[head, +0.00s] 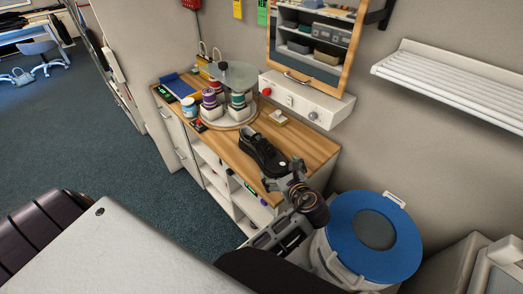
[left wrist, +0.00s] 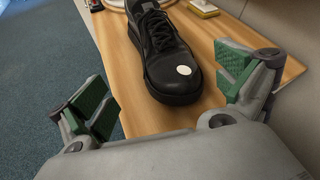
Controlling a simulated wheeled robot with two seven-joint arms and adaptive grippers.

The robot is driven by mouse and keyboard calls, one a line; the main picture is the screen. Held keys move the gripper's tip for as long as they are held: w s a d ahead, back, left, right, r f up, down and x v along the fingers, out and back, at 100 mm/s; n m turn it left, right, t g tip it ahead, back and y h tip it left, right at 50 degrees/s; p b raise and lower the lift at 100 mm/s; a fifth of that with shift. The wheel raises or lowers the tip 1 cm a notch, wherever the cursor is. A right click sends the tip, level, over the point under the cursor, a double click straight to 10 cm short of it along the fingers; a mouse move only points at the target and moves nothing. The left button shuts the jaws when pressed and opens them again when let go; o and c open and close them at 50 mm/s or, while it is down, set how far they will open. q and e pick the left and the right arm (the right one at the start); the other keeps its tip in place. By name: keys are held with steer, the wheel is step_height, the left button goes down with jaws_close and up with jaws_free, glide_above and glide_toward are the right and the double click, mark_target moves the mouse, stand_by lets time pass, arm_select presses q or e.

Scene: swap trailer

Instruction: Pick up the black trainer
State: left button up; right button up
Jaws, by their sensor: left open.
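The black trainer (head: 262,153) lies on the wooden top of a cabinet, near its front right part. In the left wrist view the trainer (left wrist: 160,55) points its toe toward me, with a round white spot on the toe. My left gripper (head: 288,172) is at the toe end of the trainer. In the left wrist view its green-padded fingers (left wrist: 168,95) are wide apart, with the toe between and a little beyond them. The gripper is open and empty. My right gripper is not in view.
A round stand (head: 228,110) with several tins is left of the trainer on the wooden top (head: 313,147). A small yellowish block (head: 278,117) lies behind it. A blue-lidded bin (head: 375,235) stands at the right. A white control box (head: 300,100) is on the wall.

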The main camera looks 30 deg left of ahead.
mark_target(272, 163)
arm_select(q)
steer(key=shift+w+r+x, duration=0.1)
steer(key=shift+r+x, duration=0.1)
steer(key=shift+x, duration=1.2)
steer(key=shift+w+r+x, duration=0.1)
steer(key=shift+r+x, duration=0.05)
steer(key=shift+x, duration=1.25)
steer(key=shift+w+r+x, duration=0.1)
steer(key=shift+r+x, duration=0.1)
steer(key=shift+x, duration=1.25)
steer(key=shift+a, duration=0.1)
steer(key=shift+r+p+x, duration=0.2)
steer(key=shift+p+x, duration=0.3)
steer(key=shift+x, duration=2)
steer(key=shift+a, duration=0.2)
steer(key=c, duration=1.3)
steer(key=shift+r, duration=0.1)
